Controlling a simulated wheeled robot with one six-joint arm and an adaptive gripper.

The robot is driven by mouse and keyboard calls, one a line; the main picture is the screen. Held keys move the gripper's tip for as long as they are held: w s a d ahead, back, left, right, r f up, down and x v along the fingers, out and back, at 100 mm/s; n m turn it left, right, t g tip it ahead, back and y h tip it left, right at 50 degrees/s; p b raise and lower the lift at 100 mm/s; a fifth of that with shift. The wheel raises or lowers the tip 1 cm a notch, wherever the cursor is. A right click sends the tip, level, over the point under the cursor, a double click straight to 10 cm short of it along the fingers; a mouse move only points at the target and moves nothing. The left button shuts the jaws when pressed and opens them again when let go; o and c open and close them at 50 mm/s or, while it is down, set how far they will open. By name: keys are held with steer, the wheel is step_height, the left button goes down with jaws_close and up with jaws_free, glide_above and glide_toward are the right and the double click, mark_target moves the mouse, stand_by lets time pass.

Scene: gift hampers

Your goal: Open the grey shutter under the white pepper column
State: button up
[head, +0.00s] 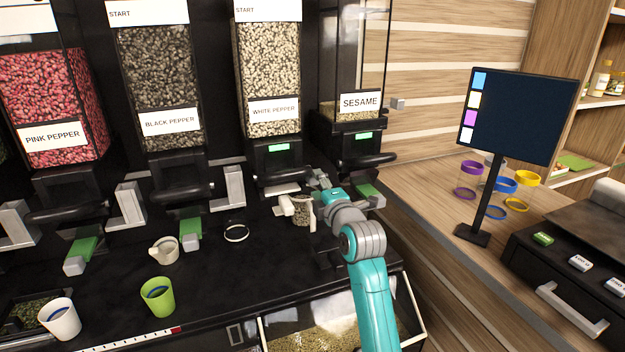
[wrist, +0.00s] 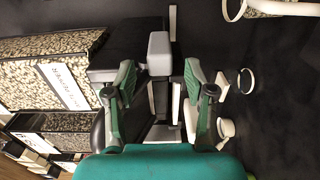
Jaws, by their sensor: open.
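The white pepper column (head: 268,85) is a clear bin of pale speckled grains over a black dispenser (head: 280,160). A pale grey piece (head: 286,189) shows under this dispenser and looks like its shutter. My gripper (head: 318,182) is just right of it, below the dispenser; the arm hides part of the area. In the wrist view my gripper (wrist: 163,92) is open, green fingers apart, with nothing held. A grey block (wrist: 159,44) shows beyond the fingertips, between them in the picture; contact cannot be told.
A white jug (head: 165,250), a green cup (head: 158,297), a white cup (head: 60,318) and a white ring (head: 236,233) are on the black counter. A screen (head: 515,115) stands at the right.

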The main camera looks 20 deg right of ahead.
mark_target(315, 181)
steer(key=shift+w, duration=2.15)
jaws_close()
